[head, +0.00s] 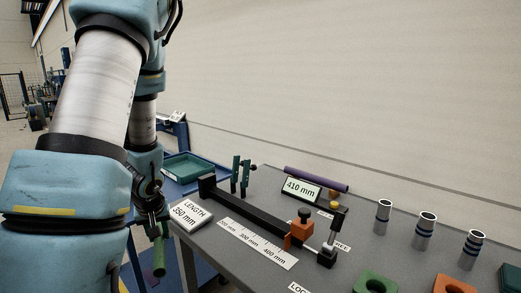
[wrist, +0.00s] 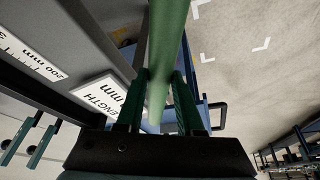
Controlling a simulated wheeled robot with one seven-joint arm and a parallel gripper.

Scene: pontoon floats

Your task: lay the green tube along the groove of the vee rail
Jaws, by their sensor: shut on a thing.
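The green tube (head: 159,257) hangs at the near left, beside the table's left edge, in the head view. My gripper (head: 153,222) is shut on it. In the wrist view the green tube (wrist: 168,45) runs between the two fingers (wrist: 160,100) and out past the top edge, so its far end is out of view. A long black rail (head: 255,214), which I take for the vee rail, lies on the table to the right of my gripper, apart from the tube. Its groove cannot be made out.
An orange slider (head: 299,231) and a small stand (head: 333,235) are at the rail's right end. A scale strip (head: 258,243) and a 350 mm length sign (head: 190,213) lie in front. Green posts (head: 241,176), a 410 mm display (head: 301,189) and a purple tube (head: 316,179) are behind.

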